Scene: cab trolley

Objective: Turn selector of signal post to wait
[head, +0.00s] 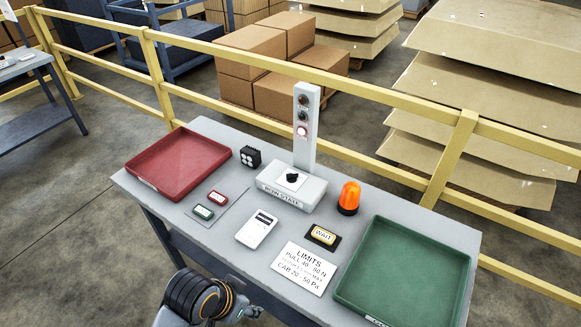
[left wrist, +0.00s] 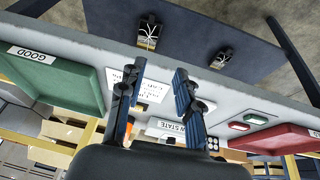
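The signal post (head: 306,135) rises from a pale base box (head: 291,190) at the back middle of the trolley top. A black selector knob (head: 292,177) sits on a white plate on that base; its exact pointing is too small to tell. The lowest lamp (head: 302,131) on the post is lit; the two above look dark. A yellow WAIT plate (head: 323,235) lies to the right front. My left gripper (head: 243,312) is low at the trolley's front edge, well apart from the selector. In the left wrist view its two fingers (left wrist: 158,88) are spread and empty. My right gripper is not in view.
A red tray (head: 141,178) stands left, a green tray (head: 463,275) right. An orange beacon (head: 349,198), a white handheld device (head: 256,229), small red and green buttons (head: 211,205) and a limits card (head: 303,268) lie between. A yellow railing (head: 225,98) runs behind.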

